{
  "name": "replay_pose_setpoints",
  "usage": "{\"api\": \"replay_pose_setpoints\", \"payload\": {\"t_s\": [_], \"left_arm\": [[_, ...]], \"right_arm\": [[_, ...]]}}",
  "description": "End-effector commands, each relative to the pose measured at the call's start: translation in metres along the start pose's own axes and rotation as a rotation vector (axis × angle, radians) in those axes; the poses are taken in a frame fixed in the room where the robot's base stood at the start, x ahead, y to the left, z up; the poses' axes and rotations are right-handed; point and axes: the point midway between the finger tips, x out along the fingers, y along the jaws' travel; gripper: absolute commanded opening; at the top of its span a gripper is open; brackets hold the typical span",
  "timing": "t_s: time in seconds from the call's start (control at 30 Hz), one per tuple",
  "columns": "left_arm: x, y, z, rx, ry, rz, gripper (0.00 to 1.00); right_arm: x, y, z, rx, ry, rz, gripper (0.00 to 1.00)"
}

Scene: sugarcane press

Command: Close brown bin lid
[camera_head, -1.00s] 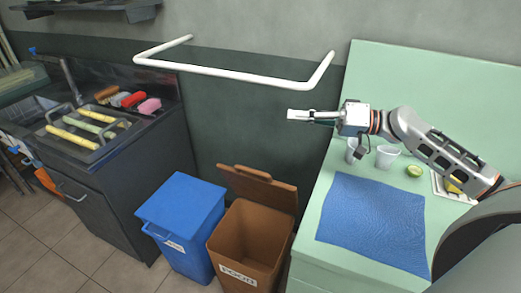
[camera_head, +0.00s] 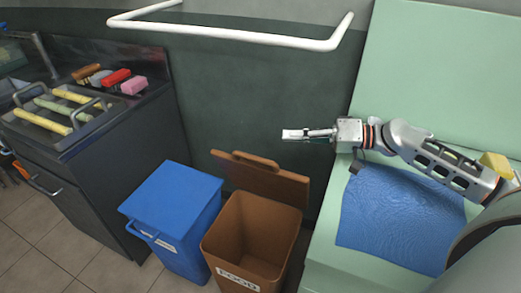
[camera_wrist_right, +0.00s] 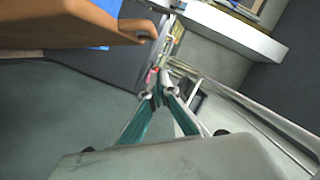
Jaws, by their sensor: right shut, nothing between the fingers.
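The brown bin (camera_head: 245,240) stands on the floor, labelled FOOD, with its inside visible from above. Its lid (camera_head: 268,180) is open, tilted up at the back of the bin near the wall. My right gripper (camera_head: 287,134) is shut and empty, pointing left, above and a little right of the raised lid in the head view, apart from it. In the right wrist view the shut fingers (camera_wrist_right: 158,92) meet at the tips, and a brown panel that looks like the lid (camera_wrist_right: 75,28) fills the upper left. My left gripper is not in view.
A blue closed bin (camera_head: 175,215) stands just left of the brown one. A green counter with a blue cloth (camera_head: 400,215) is at the right. A white rail (camera_head: 240,36) runs along the wall above. A dark sink cabinet (camera_head: 110,180) stands at the left.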

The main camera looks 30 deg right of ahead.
Motion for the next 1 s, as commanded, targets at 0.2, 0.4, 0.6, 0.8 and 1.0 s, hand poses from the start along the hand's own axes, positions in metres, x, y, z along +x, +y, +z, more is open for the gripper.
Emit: {"api": "replay_pose_setpoints", "payload": {"t_s": [0.2,0.4,0.6,0.8,1.0], "left_arm": [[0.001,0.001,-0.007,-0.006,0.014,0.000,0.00],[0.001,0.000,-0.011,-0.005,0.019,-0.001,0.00],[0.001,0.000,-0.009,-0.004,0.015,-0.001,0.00],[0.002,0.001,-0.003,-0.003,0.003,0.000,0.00],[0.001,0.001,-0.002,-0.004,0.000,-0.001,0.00]], "right_arm": [[0.030,-0.001,-0.001,0.000,0.001,-0.003,0.00],[0.054,-0.001,-0.001,0.000,0.002,-0.002,0.00],[0.074,0.000,0.006,0.002,-0.001,-0.001,0.00],[0.079,0.000,0.029,0.002,-0.001,-0.001,0.00],[0.081,0.000,0.039,0.002,0.000,0.000,0.00]]}}
